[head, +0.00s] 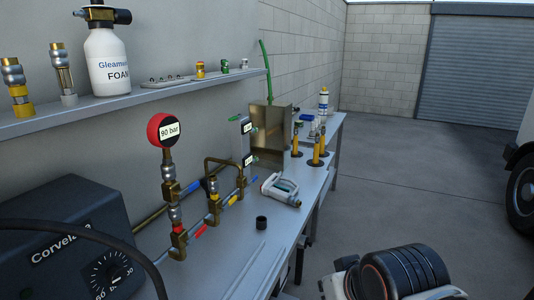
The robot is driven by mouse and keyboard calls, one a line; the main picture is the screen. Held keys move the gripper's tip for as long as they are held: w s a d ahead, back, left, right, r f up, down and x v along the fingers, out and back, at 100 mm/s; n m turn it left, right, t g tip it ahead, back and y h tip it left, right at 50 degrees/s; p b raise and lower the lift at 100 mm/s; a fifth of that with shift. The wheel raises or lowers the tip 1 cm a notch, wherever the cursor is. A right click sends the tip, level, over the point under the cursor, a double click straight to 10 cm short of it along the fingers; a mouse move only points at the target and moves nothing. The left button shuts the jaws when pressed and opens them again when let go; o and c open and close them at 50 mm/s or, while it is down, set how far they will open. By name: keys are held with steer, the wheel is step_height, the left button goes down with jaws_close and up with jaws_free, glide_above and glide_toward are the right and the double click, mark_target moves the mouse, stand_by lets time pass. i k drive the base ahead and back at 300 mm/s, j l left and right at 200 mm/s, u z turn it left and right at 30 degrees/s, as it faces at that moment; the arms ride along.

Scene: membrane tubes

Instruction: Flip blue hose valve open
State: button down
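A small blue lever handle (194,187) sticks out to the right of a brass valve body (170,190). The valve is on the upright pipe below the round red gauge (166,130), which reads 90 bar. The blue lever slants slightly upward to the right, across the upright pipe. Whether the valve is open or shut inside cannot be seen. My gripper is not clearly visible. A black ribbed part with a red ring at the bottom right seems to be part of my arm, apart from the valve.
A red lever (200,232) and a yellow lever (233,199) sit close by on the brass pipework. A grey box with a dial (70,245) stands at left. A shelf (120,100) overhangs the bench (240,250). A black cup (261,223) and a white device (280,188) lie right.

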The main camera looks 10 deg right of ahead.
mark_target(254, 179)
steer(key=i+l, duration=0.85)
steer(key=u, duration=0.05)
